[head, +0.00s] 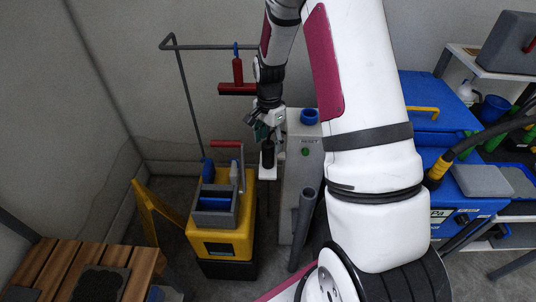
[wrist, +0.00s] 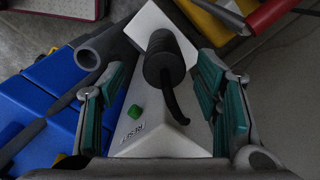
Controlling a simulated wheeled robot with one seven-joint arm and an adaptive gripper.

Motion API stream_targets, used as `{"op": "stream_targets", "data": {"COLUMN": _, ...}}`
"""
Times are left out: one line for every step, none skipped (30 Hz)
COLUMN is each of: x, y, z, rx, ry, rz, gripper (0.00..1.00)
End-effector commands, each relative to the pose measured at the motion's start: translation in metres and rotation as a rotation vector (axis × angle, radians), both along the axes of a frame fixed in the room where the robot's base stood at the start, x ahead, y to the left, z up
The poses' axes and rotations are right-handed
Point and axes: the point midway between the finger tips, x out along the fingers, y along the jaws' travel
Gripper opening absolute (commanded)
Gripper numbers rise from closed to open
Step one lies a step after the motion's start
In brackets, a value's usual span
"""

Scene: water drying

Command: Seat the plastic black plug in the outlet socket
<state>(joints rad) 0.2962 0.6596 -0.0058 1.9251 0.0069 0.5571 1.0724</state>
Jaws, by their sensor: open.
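The black plug (head: 268,154) stands upright over a small white outlet plate (head: 268,173) beside the grey cabinet. In the wrist view the plug (wrist: 160,62) is a ribbed black cylinder with a short curved black cord, over the white plate (wrist: 147,22). Its base is hidden, so I cannot tell how deep it sits in the socket. My gripper (head: 266,133) is just above the plug. In the wrist view my gripper (wrist: 165,72) is open, with teal-padded fingers apart on both sides of the plug and gaps visible.
The grey cabinet (head: 304,170) with a green button and a grey pipe (head: 303,225) stand close to the right. A yellow cart (head: 222,240) with a red handle is at the left. A wooden bench (head: 120,258) is farther left, blue equipment (head: 415,95) at the right.

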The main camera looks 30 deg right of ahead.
Motion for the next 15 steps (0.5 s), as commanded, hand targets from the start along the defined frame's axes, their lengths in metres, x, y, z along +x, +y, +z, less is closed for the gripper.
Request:
{"op": "stream_targets", "data": {"x": 0.000, "y": 0.000, "z": -0.003, "rx": 0.001, "ry": 0.001, "rz": 0.000, "gripper": 0.58}}
{"op": "stream_targets", "data": {"x": 0.000, "y": 0.000, "z": -0.004, "rx": 0.000, "ry": 0.001, "rz": 0.000, "gripper": 0.58}}
{"op": "stream_targets", "data": {"x": 0.000, "y": 0.000, "z": -0.006, "rx": 0.000, "ry": 0.001, "rz": 0.000, "gripper": 0.58}}
{"op": "stream_targets", "data": {"x": 0.000, "y": 0.000, "z": -0.007, "rx": 0.000, "ry": 0.001, "rz": 0.001, "gripper": 0.58}}
{"op": "stream_targets", "data": {"x": 0.000, "y": 0.000, "z": -0.009, "rx": 0.000, "ry": 0.001, "rz": 0.001, "gripper": 0.58}}
{"op": "stream_targets", "data": {"x": 0.000, "y": 0.000, "z": -0.013, "rx": 0.001, "ry": 0.002, "rz": 0.001, "gripper": 0.58}}
{"op": "stream_targets", "data": {"x": 0.000, "y": 0.000, "z": -0.016, "rx": 0.001, "ry": 0.002, "rz": 0.001, "gripper": 0.58}}
{"op": "stream_targets", "data": {"x": 0.001, "y": 0.001, "z": -0.020, "rx": 0.002, "ry": 0.002, "rz": 0.001, "gripper": 0.58}}
{"op": "stream_targets", "data": {"x": 0.001, "y": 0.001, "z": -0.026, "rx": 0.001, "ry": 0.004, "rz": 0.001, "gripper": 0.58}}
{"op": "stream_targets", "data": {"x": 0.002, "y": 0.001, "z": -0.030, "rx": 0.001, "ry": 0.003, "rz": 0.000, "gripper": 0.58}}
{"op": "stream_targets", "data": {"x": 0.003, "y": 0.001, "z": -0.034, "rx": 0.002, "ry": 0.002, "rz": 0.000, "gripper": 0.58}}
{"op": "stream_targets", "data": {"x": 0.003, "y": 0.002, "z": -0.039, "rx": 0.002, "ry": 0.002, "rz": 0.001, "gripper": 0.58}}
{"op": "stream_targets", "data": {"x": 0.003, "y": 0.002, "z": -0.043, "rx": 0.001, "ry": 0.003, "rz": 0.001, "gripper": 0.58}}
{"op": "stream_targets", "data": {"x": 0.003, "y": 0.002, "z": -0.047, "rx": 0.001, "ry": 0.003, "rz": 0.001, "gripper": 0.58}}
{"op": "stream_targets", "data": {"x": 0.004, "y": 0.001, "z": -0.050, "rx": 0.001, "ry": 0.001, "rz": 0.001, "gripper": 0.58}}
